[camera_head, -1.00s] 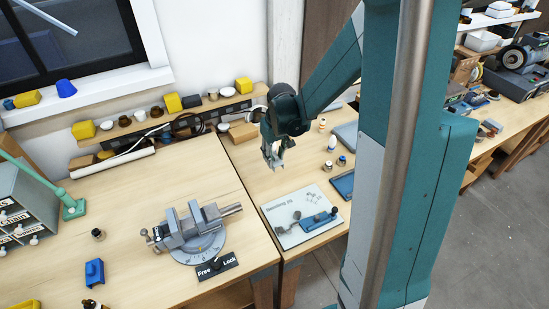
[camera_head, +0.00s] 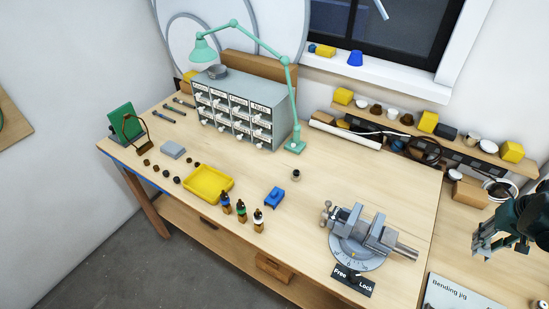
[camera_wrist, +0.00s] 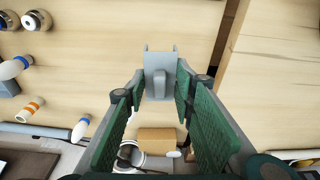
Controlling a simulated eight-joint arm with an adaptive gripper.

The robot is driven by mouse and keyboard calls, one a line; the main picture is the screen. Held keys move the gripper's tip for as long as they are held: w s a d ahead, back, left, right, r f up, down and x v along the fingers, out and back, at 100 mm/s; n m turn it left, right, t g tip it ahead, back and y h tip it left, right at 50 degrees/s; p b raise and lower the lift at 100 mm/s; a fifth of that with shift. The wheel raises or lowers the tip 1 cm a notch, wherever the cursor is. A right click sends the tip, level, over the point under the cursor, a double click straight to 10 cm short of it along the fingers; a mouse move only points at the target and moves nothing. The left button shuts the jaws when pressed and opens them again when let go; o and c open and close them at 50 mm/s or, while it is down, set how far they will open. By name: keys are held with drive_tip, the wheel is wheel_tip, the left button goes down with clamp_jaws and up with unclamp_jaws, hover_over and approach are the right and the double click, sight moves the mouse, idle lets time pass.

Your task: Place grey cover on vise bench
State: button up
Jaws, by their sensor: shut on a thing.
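A grey cover (camera_wrist: 159,82), a small U-shaped piece with a raised middle, is between my gripper's green-padded fingers (camera_wrist: 160,95) in the wrist view. My gripper is shut on it. In the head view my gripper (camera_head: 486,238) is at the right edge, right of the grey vise (camera_head: 368,232), apart from it. The vise stands on a round base on the wooden vise bench (camera_head: 310,215), near the bench's front right.
A Free/Lock plate (camera_head: 353,281) lies before the vise. A blue block (camera_head: 274,197), a small dark-topped jar (camera_head: 296,175), several bottles (camera_head: 242,211) and a yellow tray (camera_head: 207,183) are further left. A green lamp (camera_head: 295,145) and drawer cabinet (camera_head: 235,108) stand behind. A bending jig board (camera_head: 455,293) is at the lower right.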

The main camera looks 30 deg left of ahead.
drive_tip(key=w+a+r, duration=0.1)
drive_tip(key=w+a, duration=0.2)
drive_tip(key=a, duration=0.7)
drive_tip(key=w+a, duration=0.3)
drive_tip(key=a, duration=0.7)
wheel_tip(320, 180, up, 4)
drive_tip(key=p, duration=0.2)
hover_over(258, 190)
drive_tip(key=shift+s+d+r, duration=0.1)
drive_tip(key=shift+s+r, duration=0.05)
drive_tip(key=shift+s, duration=0.25)
drive_tip(key=shift+f+p, duration=0.35)
drive_tip(key=shift+f, duration=2.8)
drive_tip(key=shift+f, duration=1.9)
